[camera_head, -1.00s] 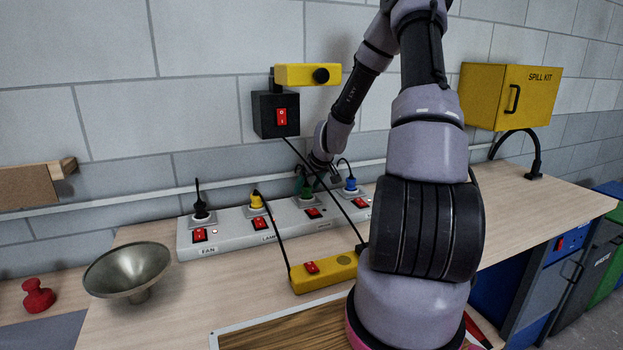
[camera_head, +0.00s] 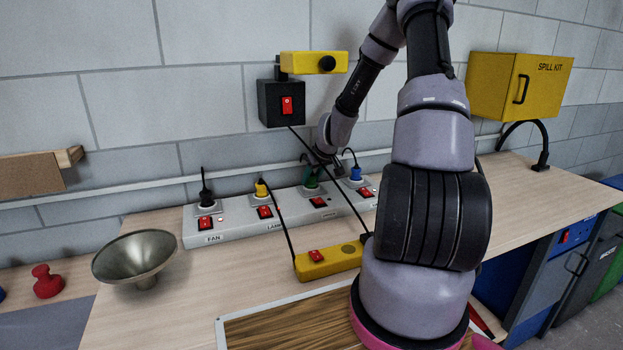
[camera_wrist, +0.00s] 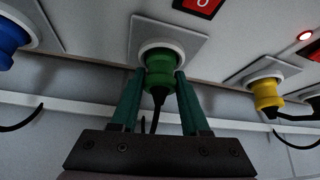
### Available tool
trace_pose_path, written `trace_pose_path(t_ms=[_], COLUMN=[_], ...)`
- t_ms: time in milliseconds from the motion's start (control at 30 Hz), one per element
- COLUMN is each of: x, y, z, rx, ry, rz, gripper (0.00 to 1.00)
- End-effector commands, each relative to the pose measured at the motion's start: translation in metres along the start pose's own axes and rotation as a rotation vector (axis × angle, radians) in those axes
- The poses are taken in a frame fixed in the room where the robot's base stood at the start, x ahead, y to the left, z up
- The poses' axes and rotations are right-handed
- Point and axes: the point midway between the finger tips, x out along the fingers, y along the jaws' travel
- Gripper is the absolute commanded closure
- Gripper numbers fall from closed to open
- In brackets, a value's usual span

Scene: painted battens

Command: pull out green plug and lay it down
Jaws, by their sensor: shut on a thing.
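The green plug (camera_wrist: 160,66) sits at its round white socket on the grey power strip (camera_head: 236,228). In the head view the green plug (camera_head: 311,178) is partly hidden by my wrist. My gripper (camera_wrist: 159,76) has its two teal fingers on either side of the plug's body and is shut on it. The plug's dark cord end points toward the gripper's palm. In the wrist view the plug lies against the socket ring, and I cannot tell whether its pins are inside. My gripper (camera_head: 318,177) is mostly hidden in the head view.
The blue plug (camera_head: 354,173) and yellow plug (camera_head: 262,188) flank the green one; a black plug (camera_head: 206,201) is at the left. A yellow switch block (camera_head: 330,262), metal funnel (camera_head: 135,257) and wood-patterned board (camera_head: 290,330) lie in front. Bare bench (camera_head: 525,190) shows at right.

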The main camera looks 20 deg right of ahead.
Motion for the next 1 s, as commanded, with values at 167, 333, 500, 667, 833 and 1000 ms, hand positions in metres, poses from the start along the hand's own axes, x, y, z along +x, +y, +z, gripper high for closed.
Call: trace_pose_path(t_ms=[167,333,500,667,833,1000], x=[-0.001,-0.005,-0.012,-0.019,-0.025,-0.026], y=[0.000,0.000,0.001,0.000,0.000,0.000], z=[-0.001,-0.004,-0.008,-0.013,-0.016,-0.017], rx=[0.000,-0.001,-0.002,-0.002,-0.001,0.000], ry=[0.000,0.001,0.001,0.001,0.001,0.000], rz=[0.000,0.001,0.001,0.001,0.001,0.000], gripper=[1.00,1.00,1.00,1.00,1.00,1.00])
